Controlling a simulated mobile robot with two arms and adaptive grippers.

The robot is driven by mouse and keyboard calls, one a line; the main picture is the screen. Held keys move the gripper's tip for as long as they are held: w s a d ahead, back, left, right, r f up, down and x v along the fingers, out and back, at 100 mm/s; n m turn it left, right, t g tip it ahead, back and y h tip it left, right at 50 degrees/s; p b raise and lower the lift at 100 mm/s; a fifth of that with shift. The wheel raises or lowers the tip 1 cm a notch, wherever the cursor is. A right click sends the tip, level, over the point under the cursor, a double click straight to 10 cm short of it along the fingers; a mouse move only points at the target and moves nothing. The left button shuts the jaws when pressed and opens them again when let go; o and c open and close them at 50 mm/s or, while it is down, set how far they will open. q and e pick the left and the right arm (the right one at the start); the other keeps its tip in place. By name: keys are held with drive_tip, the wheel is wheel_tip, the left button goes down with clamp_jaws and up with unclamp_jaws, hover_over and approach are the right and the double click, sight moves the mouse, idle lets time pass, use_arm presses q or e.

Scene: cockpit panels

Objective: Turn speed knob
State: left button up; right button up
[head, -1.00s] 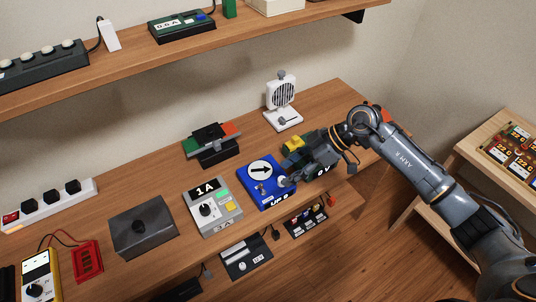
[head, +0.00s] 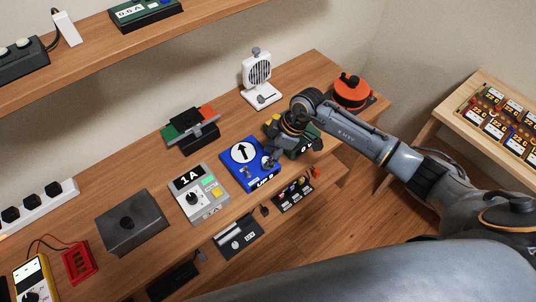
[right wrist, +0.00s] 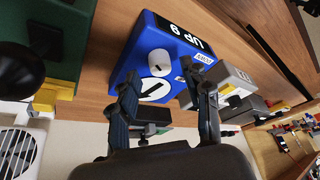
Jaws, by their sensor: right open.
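A blue box (head: 240,171) marked "UP 9" sits on the desk, with a white arrow dial on top. In the right wrist view the blue box (right wrist: 145,45) shows a small white knob (right wrist: 158,62) and a metal toggle (right wrist: 187,64). My right gripper (head: 271,160) is over the blue box's right side. In the right wrist view my right gripper (right wrist: 166,92) is open and empty, its two fingers apart on either side of the white knob, with no clear contact. No speed label can be read. My left gripper is not in view.
A grey box (head: 213,210) marked "1A" stands left of the blue box. A green box (head: 304,151) is close on the right, partly under my arm. A small white fan (head: 257,72) and an orange device (head: 352,92) stand behind. Free desk lies near the fan.

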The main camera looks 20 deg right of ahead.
drive_tip(key=shift+x, duration=0.95)
drive_tip(key=shift+c, duration=0.2)
clamp_jaws()
